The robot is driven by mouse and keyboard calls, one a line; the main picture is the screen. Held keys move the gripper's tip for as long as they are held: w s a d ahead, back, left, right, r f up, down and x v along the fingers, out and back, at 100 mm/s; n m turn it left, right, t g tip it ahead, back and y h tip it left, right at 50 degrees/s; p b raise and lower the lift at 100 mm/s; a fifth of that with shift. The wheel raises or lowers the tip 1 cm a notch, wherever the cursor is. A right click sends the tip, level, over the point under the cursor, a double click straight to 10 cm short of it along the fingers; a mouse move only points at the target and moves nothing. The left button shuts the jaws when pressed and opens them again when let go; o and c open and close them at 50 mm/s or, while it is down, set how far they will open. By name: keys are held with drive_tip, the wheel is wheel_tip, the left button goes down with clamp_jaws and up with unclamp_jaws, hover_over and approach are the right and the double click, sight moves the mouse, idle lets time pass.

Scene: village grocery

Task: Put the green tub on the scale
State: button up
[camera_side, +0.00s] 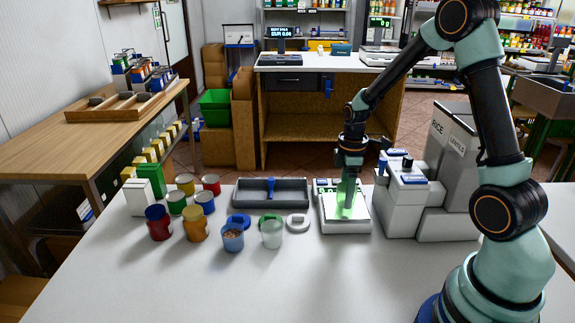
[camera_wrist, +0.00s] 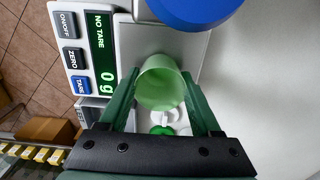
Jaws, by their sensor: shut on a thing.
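The green tub (camera_side: 345,208) is pale and translucent. My gripper (camera_side: 348,190) is shut on it and holds it over the white plate of the scale (camera_side: 361,221). In the wrist view the tub (camera_wrist: 158,88) sits between my two green fingers, its open mouth toward the camera. The scale display (camera_wrist: 104,58) reads 0 g with NO TARE. I cannot tell whether the tub's base touches the plate.
A blue tub (camera_side: 233,238) and a whitish tub (camera_side: 271,235) stand left of the scale, with loose lids behind them. A grey divided tray (camera_side: 290,193) lies behind the lids. Cans and cartons stand further left. A white dispenser (camera_side: 404,205) stands close right. The front counter is clear.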

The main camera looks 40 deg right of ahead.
drive_tip(key=shift+f, duration=0.25)
drive_tip(key=o, duration=1.4)
drive_tip(key=shift+r, duration=0.1)
wheel_tip(320, 180, up, 8)
